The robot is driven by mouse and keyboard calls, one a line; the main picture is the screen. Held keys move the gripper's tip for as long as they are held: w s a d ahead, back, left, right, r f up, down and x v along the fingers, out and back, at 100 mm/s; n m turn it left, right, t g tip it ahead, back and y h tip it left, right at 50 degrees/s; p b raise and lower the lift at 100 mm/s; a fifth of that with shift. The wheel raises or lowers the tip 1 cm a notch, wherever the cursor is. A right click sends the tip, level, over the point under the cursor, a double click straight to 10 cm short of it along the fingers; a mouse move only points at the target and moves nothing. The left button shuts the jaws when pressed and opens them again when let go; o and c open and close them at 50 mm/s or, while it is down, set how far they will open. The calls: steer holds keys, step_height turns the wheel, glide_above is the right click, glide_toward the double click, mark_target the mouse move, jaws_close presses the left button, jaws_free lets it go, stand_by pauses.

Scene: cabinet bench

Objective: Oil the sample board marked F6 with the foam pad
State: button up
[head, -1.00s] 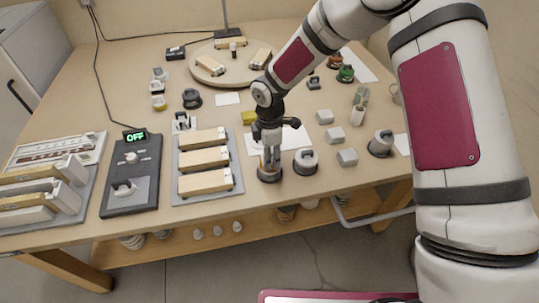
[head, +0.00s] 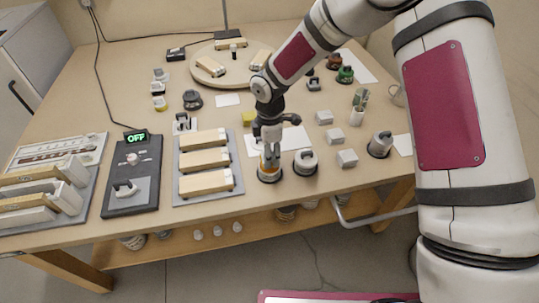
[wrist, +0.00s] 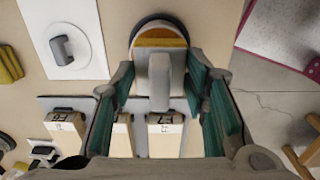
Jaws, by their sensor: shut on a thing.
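My gripper (head: 269,150) points down over a round dark-based dish (head: 270,178) near the bench's front edge. In the wrist view, my gripper (wrist: 160,85) has its teal-lined fingers on either side of the foam pad's grey upright handle (wrist: 158,80), shut on the pad. A yellow-orange part shows under the handle, within the round dish (wrist: 158,22); I cannot tell whether pad and dish touch. Three pale wooden sample boards (head: 205,160) lie in a grey tray (head: 208,200) left of the dish. Their labels show in the wrist view, but I cannot read F6 for certain.
A white-topped round pot (head: 305,162) stands close right of the dish. Several grey blocks (head: 347,158) lie further right. A white sheet (head: 292,140) lies behind. A dark device (head: 130,180) showing OFF is left of the tray. A turntable (head: 200,75) with boards stands at the back.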

steer(key=shift+r+p, duration=0.8)
steer(key=shift+r, duration=1.85)
steer(key=s+d+r+m, duration=0.1)
steer(key=s+d+m, duration=0.1)
steer(key=d+m, duration=0.8)
steer(key=s+d+r+m, duration=0.2)
steer(key=d+m, duration=0.9)
steer(key=shift+s+d, duration=0.15)
steer(key=shift+d, duration=0.25)
